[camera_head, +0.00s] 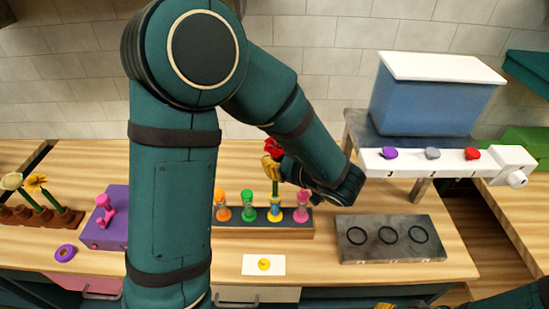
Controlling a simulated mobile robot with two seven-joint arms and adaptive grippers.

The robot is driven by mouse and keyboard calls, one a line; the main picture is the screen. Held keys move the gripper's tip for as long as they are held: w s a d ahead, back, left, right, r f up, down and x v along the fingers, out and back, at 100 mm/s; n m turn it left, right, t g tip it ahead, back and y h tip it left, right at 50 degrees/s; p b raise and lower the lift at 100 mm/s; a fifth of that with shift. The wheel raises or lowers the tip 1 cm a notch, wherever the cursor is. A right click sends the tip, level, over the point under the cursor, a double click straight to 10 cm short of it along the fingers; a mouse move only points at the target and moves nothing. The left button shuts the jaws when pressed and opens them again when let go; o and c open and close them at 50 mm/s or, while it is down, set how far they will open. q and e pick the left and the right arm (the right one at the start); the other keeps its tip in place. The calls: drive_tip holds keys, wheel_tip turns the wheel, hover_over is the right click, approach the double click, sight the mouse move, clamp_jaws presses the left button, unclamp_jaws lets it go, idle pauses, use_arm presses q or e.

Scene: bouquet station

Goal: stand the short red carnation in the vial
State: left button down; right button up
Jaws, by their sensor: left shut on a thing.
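The short red carnation (272,147) is upright in my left gripper (272,168), whose gold fingers are shut on it just below the bloom. My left arm crosses the middle of the view. A small gold part at the bottom edge may belong to my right gripper (385,306); its jaws are not clear.
The rack (236,233) also holds orange (223,206), green (247,207) and pink (302,207) vials. A grey plate with rings (350,255) is at right. A purple box (105,237) and flower holder (55,220) are at left.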

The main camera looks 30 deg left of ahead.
use_arm(q)
drive_tip(key=shift+f+p, duration=0.15)
drive_tip(key=shift+p, duration=0.2)
idle(0.5)
drive_tip(key=shift+f+b, duration=1.1)
drive_tip(key=shift+f, duration=1.15)
idle(0.6)
drive_tip(key=shift+c, duration=1.7)
unclamp_jaws()
drive_tip(key=shift+r, duration=0.1)
drive_tip(key=p+v, duration=0.3)
drive_tip(key=v, duration=0.6)
drive_tip(key=shift+p, duration=0.3)
